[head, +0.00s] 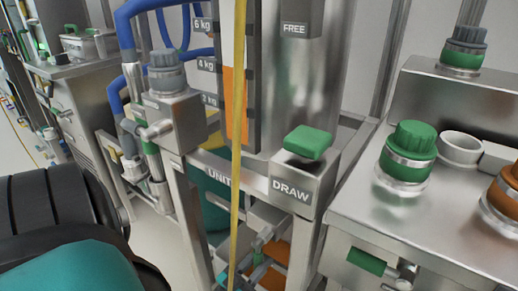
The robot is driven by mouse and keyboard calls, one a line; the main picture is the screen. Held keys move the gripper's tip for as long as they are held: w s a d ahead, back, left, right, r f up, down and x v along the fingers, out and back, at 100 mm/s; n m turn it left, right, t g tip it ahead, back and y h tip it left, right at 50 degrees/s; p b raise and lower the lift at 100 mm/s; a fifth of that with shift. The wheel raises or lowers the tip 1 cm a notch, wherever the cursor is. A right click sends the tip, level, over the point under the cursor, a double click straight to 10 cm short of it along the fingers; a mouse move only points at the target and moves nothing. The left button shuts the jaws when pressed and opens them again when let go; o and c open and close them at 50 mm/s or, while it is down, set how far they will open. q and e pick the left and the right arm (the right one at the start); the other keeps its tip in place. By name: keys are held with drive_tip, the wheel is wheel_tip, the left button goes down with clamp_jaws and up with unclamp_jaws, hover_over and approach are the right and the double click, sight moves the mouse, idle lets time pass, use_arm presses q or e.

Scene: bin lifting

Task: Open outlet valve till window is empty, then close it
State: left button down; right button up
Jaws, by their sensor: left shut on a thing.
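The sight window (236,108) stands in the middle beside a kg scale. Orange fill shows in it up to about the 4 kg mark, with a pale part above. My left arm comes in from the lower left. A second small green handle (264,238) shows below the unit; I cannot tell which is the outlet valve. My right gripper is out of view.
A green paddle (308,142) sits above the DRAW label (291,189). A yellow upright strip (238,150) crosses the window. Blue hoses (128,28) run at the left. A steel bench (440,215) with green and orange knobs stands at the right.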

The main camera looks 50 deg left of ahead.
use_arm(q)
drive_tip(key=shift+d, duration=0.15)
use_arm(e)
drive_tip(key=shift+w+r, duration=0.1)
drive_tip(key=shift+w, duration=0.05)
use_arm(q)
drive_tip(key=c, duration=1.2)
unclamp_jaws()
drive_tip(key=shift+o, duration=1.4)
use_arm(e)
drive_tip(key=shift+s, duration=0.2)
use_arm(q)
drive_tip(key=shift+r, duration=0.1)
wheel_tip(320, 180, up, 19)
drive_tip(key=p, duration=1.1)
drive_tip(key=shift+r, duration=0.45)
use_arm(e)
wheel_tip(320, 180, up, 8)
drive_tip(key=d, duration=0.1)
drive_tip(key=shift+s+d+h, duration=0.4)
